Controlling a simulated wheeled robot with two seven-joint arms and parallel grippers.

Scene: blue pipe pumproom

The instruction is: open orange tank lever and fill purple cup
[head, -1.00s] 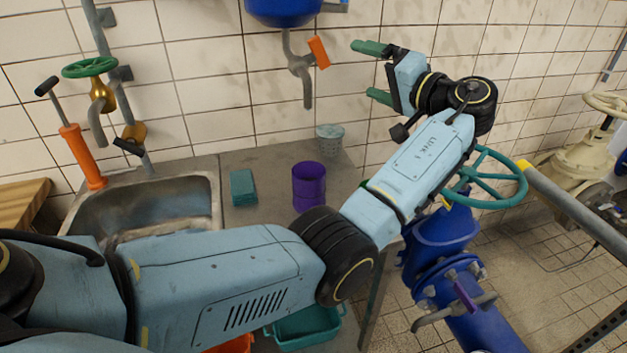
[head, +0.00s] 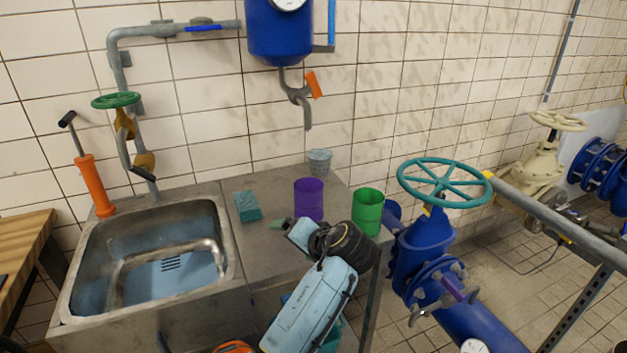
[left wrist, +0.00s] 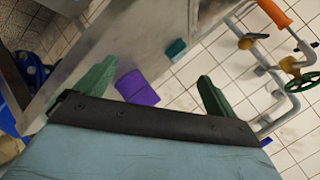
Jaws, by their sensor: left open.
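The purple cup (head: 308,196) stands upright on the grey counter. The blue tank (head: 278,32) hangs on the wall above, with an orange lever (head: 314,84) on its grey spout (head: 300,97). The spout's end is over the back of the counter, behind the purple cup. My left gripper (head: 288,225) is low at the counter, just in front of the purple cup. In the left wrist view its green fingers (left wrist: 157,72) are spread, with the purple cup (left wrist: 138,88) beyond them, nearer the left finger. I cannot tell whether they touch. My right gripper is not in view.
A green cup (head: 368,212) stands right of the purple cup. A grey cup (head: 320,162) stands behind, and a teal sponge (head: 247,206) lies left. The sink (head: 85,270) is at left. A valve with a teal handwheel (head: 444,183) stands right of the counter.

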